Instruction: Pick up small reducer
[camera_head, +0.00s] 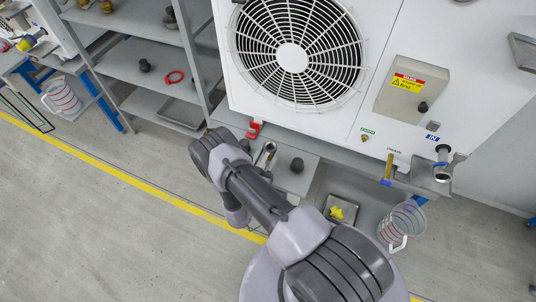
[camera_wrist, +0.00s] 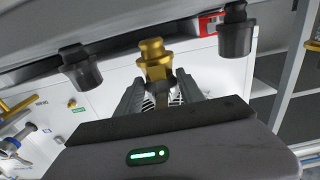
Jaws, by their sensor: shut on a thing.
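The small reducer, which I take to be the stepped brass fitting (camera_wrist: 152,58), is between the two grey fingers of my gripper (camera_wrist: 158,88) in the wrist view. The fingers are shut on its dark lower part, and its brass end sticks out beyond them. In the head view my arm reaches over the shelf below the white fan unit. I cannot make out the fitting or the fingertips clearly there.
In the wrist view, black fittings show at left (camera_wrist: 82,70) and at right (camera_wrist: 235,38), near a red object (camera_wrist: 208,24). In the head view a black fitting (camera_head: 297,165) stands on the bench, beside a tray (camera_head: 329,206) with a yellow item. A jug (camera_head: 402,222) is at right.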

